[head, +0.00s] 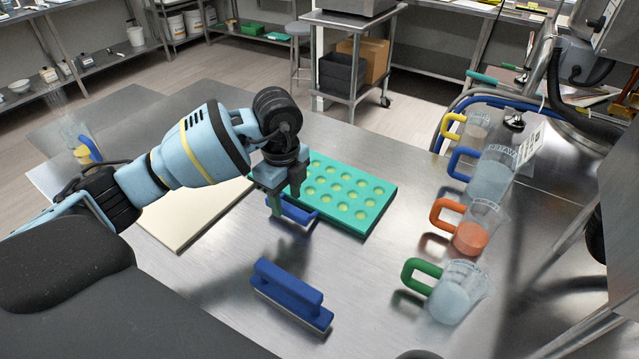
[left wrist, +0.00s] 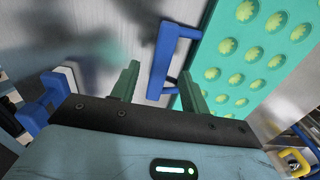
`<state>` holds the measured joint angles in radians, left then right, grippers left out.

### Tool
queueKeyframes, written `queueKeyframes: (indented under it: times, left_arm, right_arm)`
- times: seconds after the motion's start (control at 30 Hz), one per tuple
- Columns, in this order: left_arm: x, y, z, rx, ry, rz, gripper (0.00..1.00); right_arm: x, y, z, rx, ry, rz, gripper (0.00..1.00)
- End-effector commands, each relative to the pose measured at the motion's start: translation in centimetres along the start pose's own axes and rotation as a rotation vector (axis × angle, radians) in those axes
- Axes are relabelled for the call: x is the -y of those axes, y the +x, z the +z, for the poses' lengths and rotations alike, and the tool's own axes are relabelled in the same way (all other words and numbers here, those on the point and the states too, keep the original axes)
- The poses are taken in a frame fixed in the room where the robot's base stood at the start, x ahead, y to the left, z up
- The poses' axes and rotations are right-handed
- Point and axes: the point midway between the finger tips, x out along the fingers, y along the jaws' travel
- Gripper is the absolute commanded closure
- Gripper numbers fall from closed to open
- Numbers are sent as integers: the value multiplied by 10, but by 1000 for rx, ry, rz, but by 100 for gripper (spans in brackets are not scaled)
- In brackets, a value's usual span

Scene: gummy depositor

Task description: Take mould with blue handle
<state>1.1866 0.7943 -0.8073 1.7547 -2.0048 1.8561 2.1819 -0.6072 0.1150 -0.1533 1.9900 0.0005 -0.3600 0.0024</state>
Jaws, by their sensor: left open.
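The teal mould (head: 375,205) with rows of pale round cavities lies on the steel table. Its blue handle (head: 303,215) sticks out from the near left side. My left gripper (head: 284,199) is open at that handle, pointing down. In the left wrist view, the blue handle (left wrist: 163,58) reaches between the two green fingers of the gripper (left wrist: 159,76), and the mould (left wrist: 250,62) lies to the right. I cannot tell whether the fingers touch the handle. My right gripper is not in view.
A blue-handled scraper (head: 288,290) lies in front of the mould. A cream board (head: 190,222) lies to its left. Cups with yellow, blue, orange (head: 472,228) and green (head: 455,291) handles line the right. Bare table lies between mould and cups.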

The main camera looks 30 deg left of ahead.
Motion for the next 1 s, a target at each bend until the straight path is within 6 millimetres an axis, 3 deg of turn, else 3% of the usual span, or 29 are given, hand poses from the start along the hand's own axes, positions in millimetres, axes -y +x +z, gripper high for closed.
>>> queueKeyframes:
  times: [0.2,0.53,0.87,1.0]
  left_arm:
    - [-1,30,-1,0,-1,2,55]
    - [0,35,-1,-1,0,-1,55]
    - [0,35,-1,-1,-1,-1,98]
    - [0,34,-1,-1,-1,-4,100]
  right_arm:
    - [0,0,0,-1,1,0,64]
    - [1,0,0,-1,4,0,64]
    - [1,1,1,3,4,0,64]
    - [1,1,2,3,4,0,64]
